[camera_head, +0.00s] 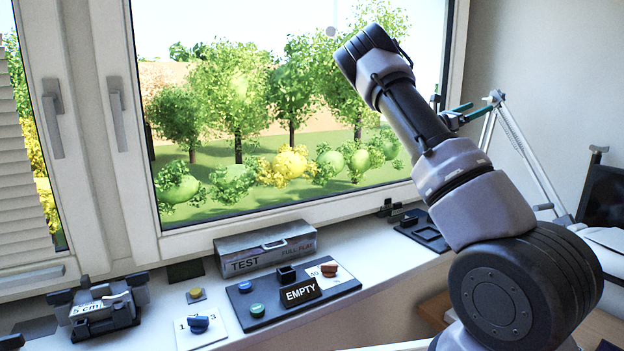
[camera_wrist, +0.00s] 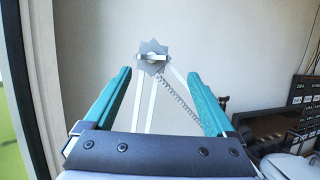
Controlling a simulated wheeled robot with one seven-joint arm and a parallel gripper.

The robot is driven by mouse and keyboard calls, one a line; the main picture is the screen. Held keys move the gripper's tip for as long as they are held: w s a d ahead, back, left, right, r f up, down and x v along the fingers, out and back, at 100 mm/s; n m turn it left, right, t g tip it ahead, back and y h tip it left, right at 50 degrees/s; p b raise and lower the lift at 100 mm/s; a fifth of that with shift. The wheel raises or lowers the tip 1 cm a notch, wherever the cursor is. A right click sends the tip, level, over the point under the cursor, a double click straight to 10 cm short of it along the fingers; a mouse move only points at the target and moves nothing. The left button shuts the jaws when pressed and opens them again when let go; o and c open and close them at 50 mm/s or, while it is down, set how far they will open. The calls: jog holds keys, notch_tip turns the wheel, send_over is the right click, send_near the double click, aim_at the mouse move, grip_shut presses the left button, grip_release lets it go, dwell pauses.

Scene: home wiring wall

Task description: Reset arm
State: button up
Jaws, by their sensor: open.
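My gripper shows in the wrist view (camera_wrist: 158,100) as two teal fingers spread wide apart, with nothing between them. In the head view, my gripper (camera_head: 468,112) is partly hidden behind my raised arm. One teal finger shows there, in front of the window's right side and well above the sill. My arm is bent up over the right part of the picture. In the wrist view, the white lamp arm with a spring (camera_wrist: 178,92) and a grey star-shaped joint (camera_wrist: 153,60) stand beyond the open fingers. I cannot tell how far away they are.
On the sill (camera_head: 385,245) stand a grey TEST box (camera_head: 265,248), a dark panel marked EMPTY (camera_head: 300,292), a white plate with a blue knob (camera_head: 199,325) and a 5 cm fixture (camera_head: 102,308). The window frame (camera_head: 290,212) rises behind. A dark monitor (camera_head: 604,197) stands at right.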

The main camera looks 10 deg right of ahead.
jog(key=s+d+f+m+g+y, duration=0.1)
jog(key=s+f+m+g+y, duration=0.15)
jog(key=s+m, duration=0.2)
jog(key=s+d+f+m+g+y, duration=0.1)
jog(key=s+m+g+y, duration=0.15)
jog(key=s, duration=0.35)
jog(key=s+a+f+m+t+y, duration=0.1)
jog(key=s+a+f+m+y, duration=0.3)
jog(key=s+a+m+y, duration=0.25)
jog(key=s+a+r+m+t+y, duration=0.1)
jog(key=s+a+m+t+y, duration=0.2)
jog(key=s+a, duration=0.3)
jog(key=s+a+r+m+t+y, duration=0.2)
jog(key=s+a+y, duration=0.3)
jog(key=a, duration=1.2)
jog(key=s+a+r+m+t+y, duration=0.2)
jog(key=s+a, duration=0.5)
jog(key=a, duration=0.4)
jog(key=shift+s+a+m+t+y, duration=0.2)
jog(key=shift+s+m+t+y, duration=0.15)
jog(key=shift+m+t+y, duration=0.65)
